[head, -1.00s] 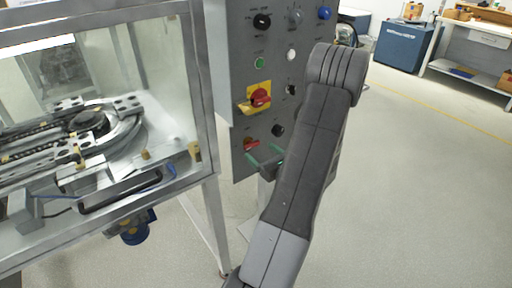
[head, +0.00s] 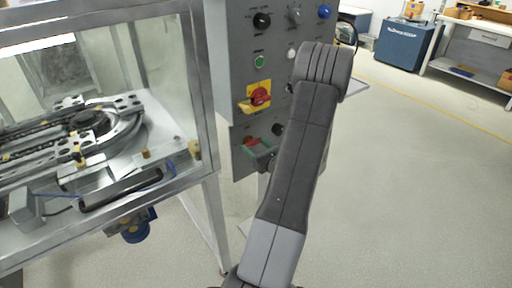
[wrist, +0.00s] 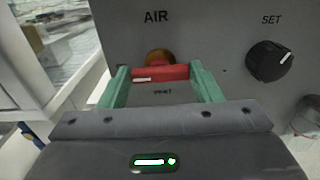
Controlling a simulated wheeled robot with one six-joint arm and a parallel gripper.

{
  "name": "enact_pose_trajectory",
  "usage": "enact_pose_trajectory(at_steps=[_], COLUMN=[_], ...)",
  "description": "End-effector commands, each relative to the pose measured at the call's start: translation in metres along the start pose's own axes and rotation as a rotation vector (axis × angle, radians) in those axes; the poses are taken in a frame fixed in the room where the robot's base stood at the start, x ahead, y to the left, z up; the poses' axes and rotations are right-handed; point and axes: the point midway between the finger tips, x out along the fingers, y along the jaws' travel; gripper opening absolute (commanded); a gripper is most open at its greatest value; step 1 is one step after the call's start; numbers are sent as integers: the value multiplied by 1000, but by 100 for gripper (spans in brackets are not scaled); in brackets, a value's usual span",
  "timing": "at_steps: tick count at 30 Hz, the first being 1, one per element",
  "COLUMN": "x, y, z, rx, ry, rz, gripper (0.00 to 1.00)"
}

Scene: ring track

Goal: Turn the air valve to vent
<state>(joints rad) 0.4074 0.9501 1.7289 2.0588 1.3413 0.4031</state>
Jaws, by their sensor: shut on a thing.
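The air valve has a red bar handle (wrist: 165,73) lying about level, with a brass-coloured hub behind it, under the word AIR in the wrist view. A label below the handle is partly readable and seems to say VENT. My gripper (wrist: 161,78) has green fingers, one at each end of the red handle, and is shut on it. In the head view the red of the valve (head: 249,141) shows low on the grey panel, with my gripper (head: 262,150) against it. My gripper and arm hide part of the panel.
A black SET knob (wrist: 270,61) is right of the valve. Above the valve is a red rotary switch on a yellow plate (head: 256,97). A glazed cabinet (head: 203,110) with a ring track stands left of the panel. The floor to the right is clear.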

Motion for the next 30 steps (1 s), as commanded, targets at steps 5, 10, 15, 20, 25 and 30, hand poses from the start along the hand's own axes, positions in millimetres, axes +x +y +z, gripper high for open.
enact_pose_trajectory(at_steps=[5, 10, 15, 20, 25, 30], x=[0, 0, 0, 0, 0, 0], y=[0, 0, 1, 2, 3, 3], z=[-2, -5, -7, -8, -9, -10], rx=[-31, -113, -245, -397, -559, -721], ry=[-1, -1, -2, -3, -3, -2], rz=[0, 0, 1, 0, 1, 0], gripper=[35, 35, 35, 35, 35, 35])
